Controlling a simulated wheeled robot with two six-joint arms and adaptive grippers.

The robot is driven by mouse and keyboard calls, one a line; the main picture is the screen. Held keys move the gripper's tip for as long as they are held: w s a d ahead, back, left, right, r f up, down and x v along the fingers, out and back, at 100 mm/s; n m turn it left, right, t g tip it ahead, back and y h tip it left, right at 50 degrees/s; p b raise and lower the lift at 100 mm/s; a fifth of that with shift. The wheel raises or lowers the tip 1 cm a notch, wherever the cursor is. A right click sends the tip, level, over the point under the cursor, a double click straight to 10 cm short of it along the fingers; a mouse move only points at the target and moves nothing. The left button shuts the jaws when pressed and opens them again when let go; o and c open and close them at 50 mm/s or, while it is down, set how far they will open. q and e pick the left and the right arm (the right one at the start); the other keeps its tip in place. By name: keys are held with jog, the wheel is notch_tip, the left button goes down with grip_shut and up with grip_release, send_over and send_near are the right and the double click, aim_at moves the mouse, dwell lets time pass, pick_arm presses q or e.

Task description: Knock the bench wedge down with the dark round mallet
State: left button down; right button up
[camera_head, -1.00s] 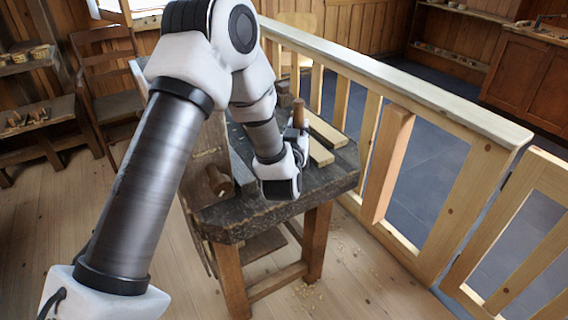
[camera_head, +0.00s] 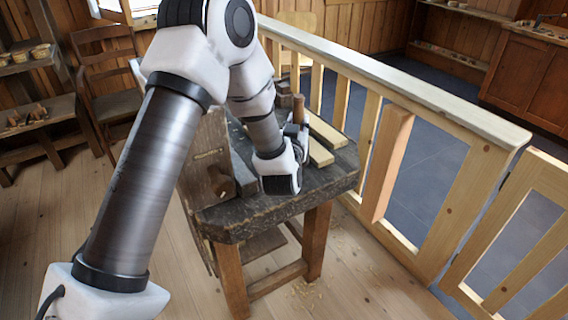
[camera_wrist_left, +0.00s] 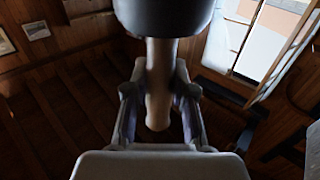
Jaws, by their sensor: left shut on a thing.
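My left gripper (camera_head: 299,136) is over the top of the dark workbench (camera_head: 262,212), shut on the mallet's handle. The brown handle (camera_head: 298,108) sticks up past the fingers in the head view. In the left wrist view the pale handle (camera_wrist_left: 159,85) runs between the two fingers of the gripper (camera_wrist_left: 158,115). The dark round mallet head (camera_wrist_left: 165,14) fills the top of that view. In the head view my arm and gripper hide the head. I cannot make out the bench wedge in either view. My right gripper is not in view.
Pale wooden strips (camera_head: 320,153) lie on the bench beside my gripper. A wooden vise (camera_head: 207,165) with a round screw end is at its left side. A wooden railing (camera_head: 400,90) runs close along the right. A chair (camera_head: 107,75) and shelves (camera_head: 35,120) stand at the left.

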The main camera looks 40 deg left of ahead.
pick_arm(q)
notch_tip(320, 180, down, 2)
jog(key=shift+b, duration=0.4)
notch_tip(320, 180, up, 3)
jog(key=p, duration=0.3)
jog(key=shift+w+r, duration=0.15)
jog(key=shift+r, duration=0.25)
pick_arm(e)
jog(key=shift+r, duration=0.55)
pick_arm(q)
jog(key=shift+f, duration=0.15)
